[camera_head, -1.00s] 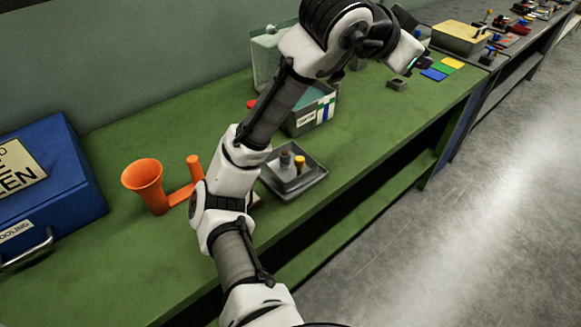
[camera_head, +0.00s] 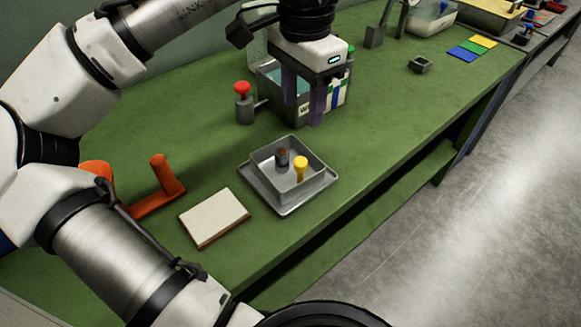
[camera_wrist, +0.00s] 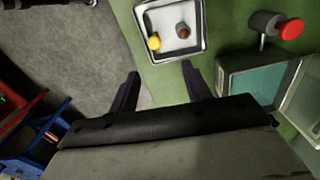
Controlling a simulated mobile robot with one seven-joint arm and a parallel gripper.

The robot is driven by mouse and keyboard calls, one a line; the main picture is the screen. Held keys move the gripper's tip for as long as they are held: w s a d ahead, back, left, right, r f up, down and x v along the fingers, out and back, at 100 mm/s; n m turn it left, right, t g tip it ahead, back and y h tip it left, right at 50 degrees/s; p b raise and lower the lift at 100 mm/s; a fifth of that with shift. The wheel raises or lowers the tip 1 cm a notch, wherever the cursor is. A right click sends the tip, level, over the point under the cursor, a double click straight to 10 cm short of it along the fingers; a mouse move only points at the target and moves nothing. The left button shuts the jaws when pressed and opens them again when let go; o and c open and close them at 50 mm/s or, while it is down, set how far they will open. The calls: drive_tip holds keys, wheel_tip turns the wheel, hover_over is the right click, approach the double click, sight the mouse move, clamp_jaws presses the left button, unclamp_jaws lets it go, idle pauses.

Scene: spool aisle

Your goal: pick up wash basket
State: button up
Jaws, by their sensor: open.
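A grey square basket (camera_head: 268,185) that looks like the wash basket sits upright on a shallow grey tray (camera_head: 249,183) on the green bench. A brown-topped peg (camera_head: 282,158) and a yellow-topped peg (camera_head: 300,166) stand inside it. My gripper (camera_head: 303,100) is open and empty, fingers pointing down. In the head view it appears behind the basket, in front of the wash tank (camera_head: 340,98). In the wrist view the basket (camera_wrist: 168,22) lies beyond my fingertips (camera_wrist: 160,70), apart from them.
A red-knobbed post (camera_head: 243,100) stands left of the tank. A cream pad (camera_head: 214,217) and an orange stand (camera_head: 160,185) are left of the basket. The bench right of the basket is clear up to a small grey block (camera_head: 420,65).

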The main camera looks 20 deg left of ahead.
sight(301, 160)
wheel_tip(301, 160, down, 8)
drive_tip(key=shift+s, duration=0.15)
drive_tip(key=f, duration=0.2)
drive_tip(key=s+f, duration=0.1)
drive_tip(key=f, duration=0.1)
drive_tip(key=shift+d+f, duration=0.2)
drive_tip(key=shift+f, duration=0.1)
drive_tip(key=shift+w+f, duration=0.1)
drive_tip(key=shift+f, duration=0.35)
clamp_jaws()
